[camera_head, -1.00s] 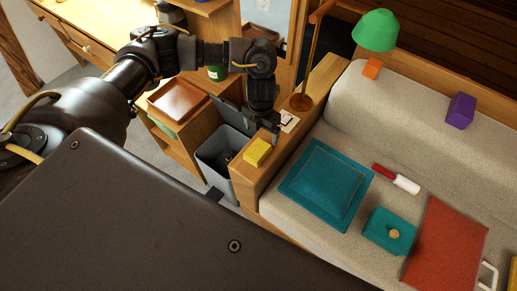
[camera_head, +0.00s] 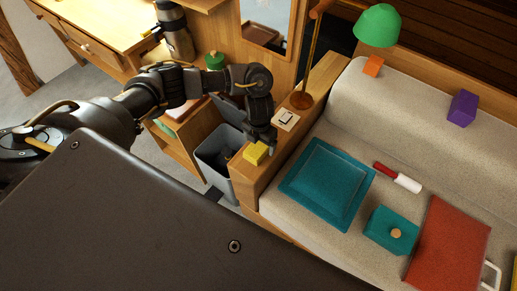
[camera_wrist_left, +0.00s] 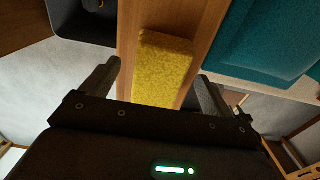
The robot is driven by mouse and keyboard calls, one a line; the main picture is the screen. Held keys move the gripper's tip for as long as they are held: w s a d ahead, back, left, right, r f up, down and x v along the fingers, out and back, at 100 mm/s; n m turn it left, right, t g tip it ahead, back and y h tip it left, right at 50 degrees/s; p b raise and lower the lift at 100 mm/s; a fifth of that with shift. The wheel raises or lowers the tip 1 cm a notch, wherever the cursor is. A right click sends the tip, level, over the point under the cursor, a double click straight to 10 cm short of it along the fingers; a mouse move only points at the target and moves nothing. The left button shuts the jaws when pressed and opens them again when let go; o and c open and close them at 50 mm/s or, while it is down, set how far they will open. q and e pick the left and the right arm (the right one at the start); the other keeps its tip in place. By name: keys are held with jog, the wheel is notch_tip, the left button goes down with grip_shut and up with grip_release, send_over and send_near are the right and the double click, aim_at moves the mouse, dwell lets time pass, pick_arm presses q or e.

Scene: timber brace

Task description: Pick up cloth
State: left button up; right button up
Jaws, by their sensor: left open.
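A yellow cloth (camera_head: 256,153), a small folded block shape, lies on the wooden armrest of the sofa. In the left wrist view the cloth (camera_wrist_left: 163,68) sits between the two spread fingers, its lower end hidden behind the gripper body. My left gripper (camera_head: 262,142) is at the cloth, pointing down. In the left wrist view the gripper (camera_wrist_left: 160,82) is open, with one finger on each side of the cloth and gaps between. My right gripper is not in view.
A grey bin (camera_head: 217,162) stands left of the armrest (camera_head: 244,181). A lamp (camera_head: 305,99) and a small white card (camera_head: 286,119) are farther back on it. A teal cushion (camera_head: 327,182) lies on the sofa to the right.

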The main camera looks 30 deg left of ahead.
pick_arm(q)
notch_tip(320, 180, down, 2)
jog(key=shift+f, duration=0.15)
jog(key=c, duration=1.2)
jog(key=shift+o, duration=0.2)
notch_tip(320, 180, up, 4)
jog(key=shift+s+d+r+p, duration=0.1)
jog(key=shift+r+p, duration=0.05)
jog(key=shift+p, duration=0.5)
jog(key=s+r, duration=0.1)
jog(key=s+d+r+p, duration=0.1)
jog(key=r, duration=0.1)
jog(key=s+d+r+p, duration=0.1)
jog(key=s+r, duration=0.1)
jog(key=shift+d+r, duration=0.15)
jog(key=shift+r, duration=0.05)
jog(key=s+d+r, duration=0.3)
jog(key=s+d, duration=0.1)
jog(key=s, duration=0.3)
jog(key=shift+s+d+r, duration=0.2)
jog(key=shift+s+d, duration=0.1)
jog(key=shift+s, duration=0.1)
